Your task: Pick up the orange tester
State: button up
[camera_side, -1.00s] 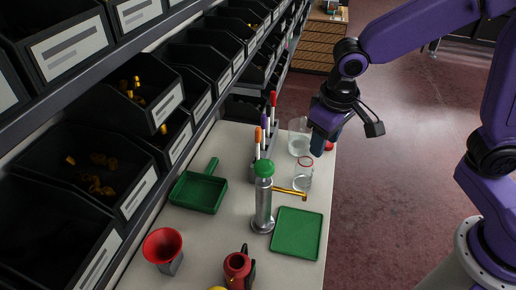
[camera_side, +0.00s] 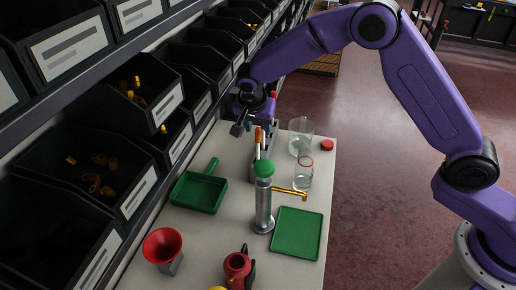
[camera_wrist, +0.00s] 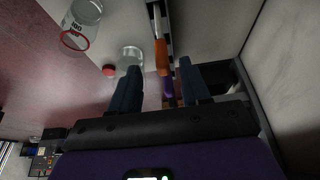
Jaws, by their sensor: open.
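The orange tester (camera_side: 258,136), a thin white stick with an orange top, stands upright in a dark holder (camera_side: 263,152) behind the green-topped metal cylinder. In the wrist view the orange tester (camera_wrist: 161,55) appears between the finger lines. My gripper (camera_side: 267,124) is above and just behind the holder in the side view, and hides most of the other testers there. In the wrist view my gripper (camera_wrist: 159,66) is open, its two dark blue fingers apart. A purple tester (camera_wrist: 168,86) also shows between them. I cannot tell whether either finger touches anything.
A green-topped metal cylinder (camera_side: 263,205) with a brass spout stands in front of the holder. A glass beaker (camera_side: 300,136), a red-rimmed jar (camera_side: 303,173) and a red cap (camera_side: 327,145) are at right. Shelves of black bins (camera_side: 180,95) line the left. A green tray (camera_side: 297,233) lies in front.

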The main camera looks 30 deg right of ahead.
aim_at(259, 138)
jog(key=x, duration=0.6)
jog(key=shift+a+f, duration=0.2)
jog(key=shift+f, duration=0.2)
grip_shut()
